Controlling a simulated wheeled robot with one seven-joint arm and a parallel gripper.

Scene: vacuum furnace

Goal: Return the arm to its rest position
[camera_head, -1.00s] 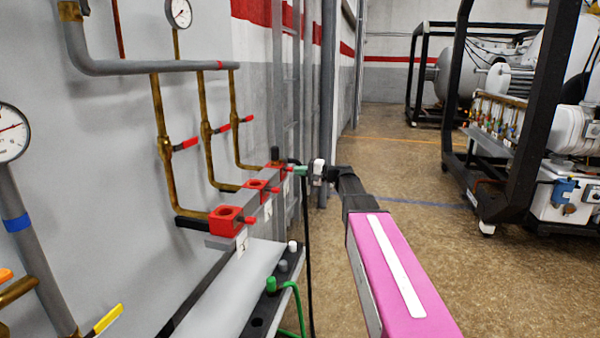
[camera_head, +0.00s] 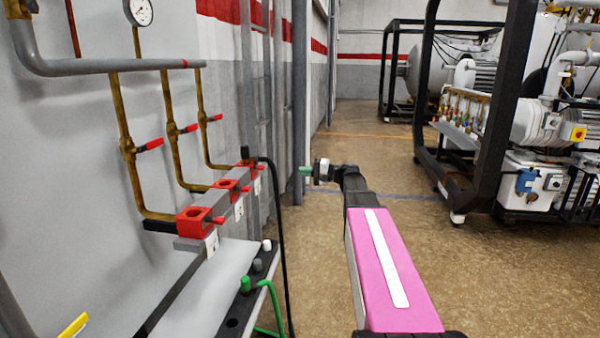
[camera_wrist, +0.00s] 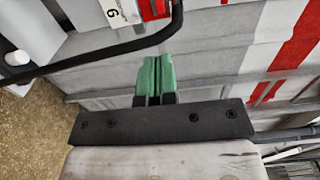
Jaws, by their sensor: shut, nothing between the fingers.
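My gripper (camera_head: 306,171) is at the end of my pink arm, in the middle of the head view, with its green fingertips pointing left. It is apart from the row of red sockets (camera_head: 193,220) on the wall to its left, with free space between. In the wrist view my gripper's green fingers (camera_wrist: 154,76) are together with nothing between them. A black cable (camera_wrist: 95,60) crosses the wrist view just past the fingertips. It also shows in the head view (camera_head: 283,240), hanging from the farthest red socket.
Brass pipes with red-handled valves (camera_head: 148,145) run along the left wall. A shelf (camera_head: 205,290) with a green plug and cable (camera_head: 265,284) juts out below. A black-framed machine (camera_head: 490,150) stands at right. The floor (camera_head: 385,235) between is open.

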